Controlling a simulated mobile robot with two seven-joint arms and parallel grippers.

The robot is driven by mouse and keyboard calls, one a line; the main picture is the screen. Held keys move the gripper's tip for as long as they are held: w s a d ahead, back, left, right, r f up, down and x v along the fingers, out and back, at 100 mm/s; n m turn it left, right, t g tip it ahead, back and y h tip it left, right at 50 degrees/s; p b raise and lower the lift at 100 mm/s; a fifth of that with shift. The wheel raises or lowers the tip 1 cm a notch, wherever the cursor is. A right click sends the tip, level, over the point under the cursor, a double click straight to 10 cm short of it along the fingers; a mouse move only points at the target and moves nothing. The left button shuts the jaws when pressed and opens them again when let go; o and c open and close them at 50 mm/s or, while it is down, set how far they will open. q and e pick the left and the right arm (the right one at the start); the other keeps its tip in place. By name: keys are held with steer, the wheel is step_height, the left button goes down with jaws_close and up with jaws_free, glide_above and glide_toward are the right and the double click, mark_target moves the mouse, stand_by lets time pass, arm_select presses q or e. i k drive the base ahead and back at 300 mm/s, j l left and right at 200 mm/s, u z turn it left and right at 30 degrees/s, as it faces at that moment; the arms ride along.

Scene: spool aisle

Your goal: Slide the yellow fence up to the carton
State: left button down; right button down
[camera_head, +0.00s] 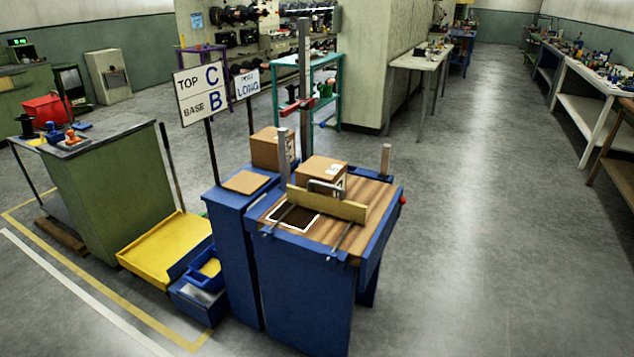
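The yellow fence (345,206) is a long low board standing across the wooden top of a blue table (384,195). It has a grey metal handle (327,186) at its middle and sits over two metal rails (347,236). A brown carton (318,168) with a white label stands just behind the fence. The fence and handle hide the carton's lower front, so I cannot tell whether they touch. Neither of my grippers is in view.
A white-outlined dark square (280,223) lies at the table's front left. Upright posts (386,160) stand on the table. A second carton (266,150) stands behind. A sign (200,94) and yellow platform (160,250) are left. The floor (480,220) to the right is clear.

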mark_target(346, 209)
steer(key=i+l+u, duration=0.1)
steer(key=u, duration=0.35)
steer(key=l+u, duration=0.25)
steer(key=u, duration=0.15)
steer(key=l+u, duration=0.2)
steer(key=u, duration=0.25)
steer(key=l+u, duration=0.3)
steer(key=l, duration=0.2)
steer(key=k+l+u, duration=0.1)
steer(key=l+u, duration=0.2)
steer(key=l, duration=0.25)
steer(key=k+l, duration=0.1)
steer(key=l, duration=0.25)
steer(key=l+u, duration=0.15)
steer(key=l, duration=0.2)
steer(key=k+l, duration=0.15)
steer(key=l, duration=0.2)
steer(key=u, duration=0.05)
